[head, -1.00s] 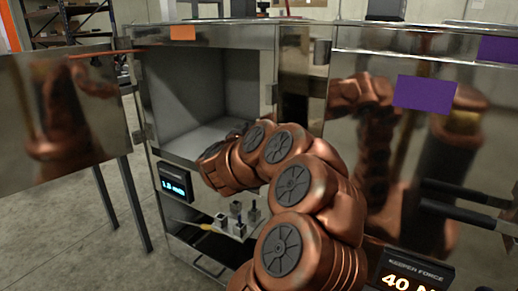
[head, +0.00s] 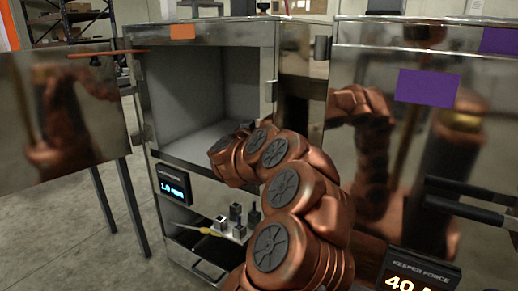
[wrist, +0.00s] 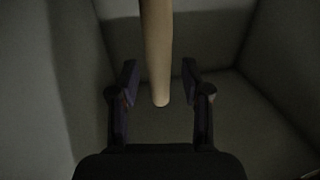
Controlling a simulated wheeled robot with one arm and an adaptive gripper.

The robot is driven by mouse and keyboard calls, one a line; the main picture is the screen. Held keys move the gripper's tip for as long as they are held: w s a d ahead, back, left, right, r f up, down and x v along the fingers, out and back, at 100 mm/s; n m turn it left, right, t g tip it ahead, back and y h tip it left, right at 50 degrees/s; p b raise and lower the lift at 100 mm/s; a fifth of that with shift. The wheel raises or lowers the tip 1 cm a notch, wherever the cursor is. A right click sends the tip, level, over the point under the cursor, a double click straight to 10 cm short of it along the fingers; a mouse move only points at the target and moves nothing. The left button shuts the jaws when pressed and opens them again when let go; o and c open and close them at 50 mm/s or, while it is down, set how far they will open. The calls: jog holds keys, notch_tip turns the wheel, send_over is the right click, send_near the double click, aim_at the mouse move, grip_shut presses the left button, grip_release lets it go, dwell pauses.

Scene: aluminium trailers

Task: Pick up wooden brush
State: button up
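A plain tan rod, which looks like the wooden brush's handle (wrist: 157,50), shows in the wrist view. It comes down from the top edge, and its rounded lower end sits between the fingers in the picture. Its other end is out of frame, so I see no bristles. My gripper (wrist: 160,98) is open, with a visible gap on both sides of the rod. It is inside a grey-walled space. In the head view my arm reaches into the open compartment (head: 192,85), and the gripper and rod are hidden there.
The compartment's open door (head: 60,110) stands at left, with a thin brown stick (head: 105,53) near its top. Below are a small display (head: 173,185), a shelf with small metal blocks (head: 235,215) and a pale-tipped tool (head: 195,229). A closed reflective cabinet front (head: 420,140) is close at right.

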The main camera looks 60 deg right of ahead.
grip_shut()
dwell(0.3)
